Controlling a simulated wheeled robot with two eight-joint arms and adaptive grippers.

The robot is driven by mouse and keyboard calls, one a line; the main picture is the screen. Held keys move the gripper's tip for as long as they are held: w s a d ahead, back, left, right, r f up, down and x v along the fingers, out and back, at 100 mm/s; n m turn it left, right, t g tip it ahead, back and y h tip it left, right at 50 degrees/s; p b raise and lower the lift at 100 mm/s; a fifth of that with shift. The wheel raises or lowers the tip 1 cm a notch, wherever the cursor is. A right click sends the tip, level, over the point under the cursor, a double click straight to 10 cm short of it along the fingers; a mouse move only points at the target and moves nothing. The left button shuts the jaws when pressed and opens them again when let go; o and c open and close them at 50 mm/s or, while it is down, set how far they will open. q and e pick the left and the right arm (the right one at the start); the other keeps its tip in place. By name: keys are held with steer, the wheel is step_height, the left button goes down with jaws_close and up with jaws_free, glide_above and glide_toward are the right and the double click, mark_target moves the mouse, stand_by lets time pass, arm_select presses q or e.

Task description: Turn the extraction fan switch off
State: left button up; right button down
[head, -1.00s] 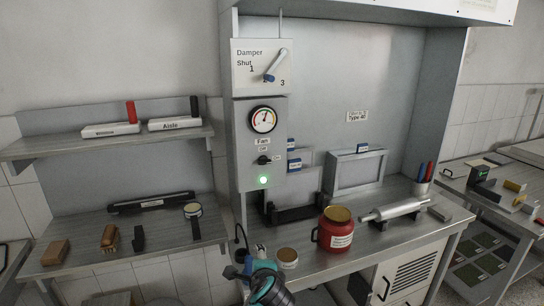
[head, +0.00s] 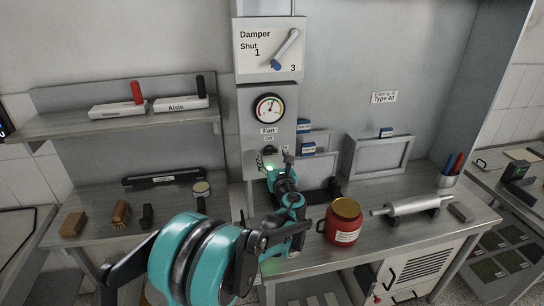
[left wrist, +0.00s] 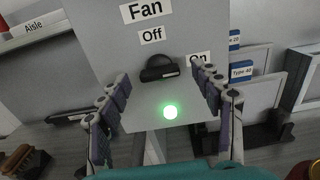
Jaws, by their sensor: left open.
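The black fan switch (left wrist: 158,68) is a rotary knob on the grey control panel (left wrist: 90,25). In the left wrist view its bar lies roughly crosswise, its right end toward the "On" label (left wrist: 197,58); the "Off" label (left wrist: 151,36) is above. The green lamp (left wrist: 170,112) below it is lit. My left gripper (left wrist: 162,79) is open, its fingers to the left and right of the knob, with gaps visible on both sides. In the head view my left gripper (head: 275,163) is in front of the panel and partly hides the switch. My right gripper is not in view.
The gauge (head: 270,108) and the damper lever (head: 286,48) are above the switch. A red jar (head: 343,222) and a metal roller (head: 411,205) stand on the bench to the right. Shelves (head: 60,122) with small items are on the left.

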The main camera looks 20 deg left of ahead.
arm_select(q)
steer(key=shift+w+a+r, duration=0.1)
steer(key=shift+w+a, duration=0.3)
steer(key=shift+c, duration=0.4)
steer(key=c, duration=1.1)
